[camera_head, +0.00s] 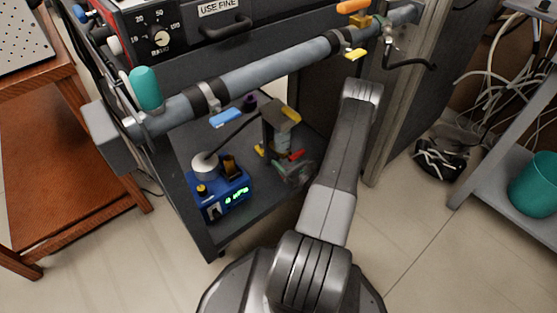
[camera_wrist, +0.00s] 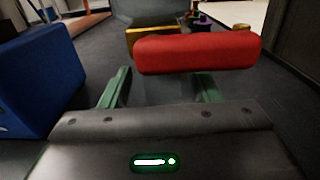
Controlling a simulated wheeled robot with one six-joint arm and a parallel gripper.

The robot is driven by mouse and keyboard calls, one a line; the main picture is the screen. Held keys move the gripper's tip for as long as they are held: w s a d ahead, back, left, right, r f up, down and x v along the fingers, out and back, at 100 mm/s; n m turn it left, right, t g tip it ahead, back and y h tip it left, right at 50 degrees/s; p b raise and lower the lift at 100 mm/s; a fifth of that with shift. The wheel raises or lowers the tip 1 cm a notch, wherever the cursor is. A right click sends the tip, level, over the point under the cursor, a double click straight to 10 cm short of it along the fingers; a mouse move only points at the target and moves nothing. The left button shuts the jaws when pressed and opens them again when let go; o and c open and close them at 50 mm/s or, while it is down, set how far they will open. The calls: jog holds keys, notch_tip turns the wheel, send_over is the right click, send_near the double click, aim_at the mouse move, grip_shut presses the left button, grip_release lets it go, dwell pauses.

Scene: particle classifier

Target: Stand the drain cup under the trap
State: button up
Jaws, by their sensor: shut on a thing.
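My gripper (camera_wrist: 165,84) is low over the cart's bottom shelf, its two green fingers apart around a thing. A red rounded bar (camera_wrist: 198,53) lies across the fingertips and hides the right one; I take it as the thing held, though the contact is hidden. The red bar also shows small in the head view (camera_head: 297,155), by the foot of an upright unit (camera_head: 276,122) with a yellow top and a clear lower part, probably the trap. My gripper (camera_head: 293,171) is just in front of it. I cannot make out the drain cup for certain.
A blue pump box (camera_head: 219,193) with a green display stands left on the shelf (camera_head: 236,221); its blue side is close on the left in the wrist view (camera_wrist: 40,78). A thick grey pipe (camera_head: 270,75) with coloured handles runs above. A dark panel stands right.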

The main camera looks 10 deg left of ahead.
aim_at(283, 162)
jog(key=b+x, duration=0.1)
jog(key=x, duration=0.3)
jog(key=shift+f, duration=0.1)
jog(key=shift+f+b, duration=0.55)
jog(key=shift+f, duration=0.05)
jog(key=shift+d, duration=0.1)
jog(key=shift+f, duration=0.2)
jog(key=o, duration=1.1)
